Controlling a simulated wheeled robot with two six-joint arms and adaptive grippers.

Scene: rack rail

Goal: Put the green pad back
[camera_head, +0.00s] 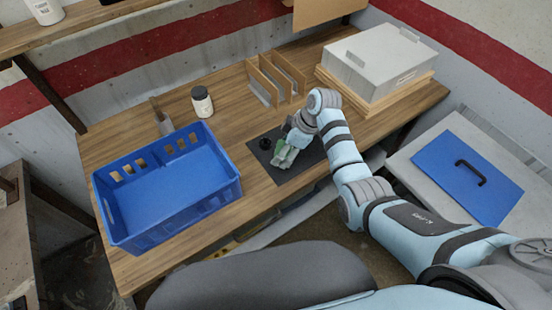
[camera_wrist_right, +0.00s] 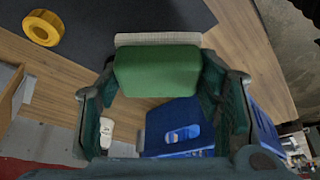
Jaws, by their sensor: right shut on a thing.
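The green pad (camera_wrist_right: 157,72) is a rounded block with a pale, grid-like strip along its far edge. In the right wrist view it sits between the two fingers of my right gripper (camera_wrist_right: 160,84), which is shut on it. In the head view my right gripper (camera_head: 288,150) is over the dark mat (camera_head: 309,160) on the bench. Only a small green patch of the pad shows there, and I cannot tell whether it touches the mat. My left gripper is not in view.
A blue crate (camera_head: 122,222) stands at left and a dark-lidded jar (camera_head: 202,103) behind it. Upright wooden dividers (camera_head: 264,84) stand at the back. A grey case (camera_head: 373,60) lies on boards at right. A yellow ring (camera_wrist_right: 43,28) shows in the wrist view.

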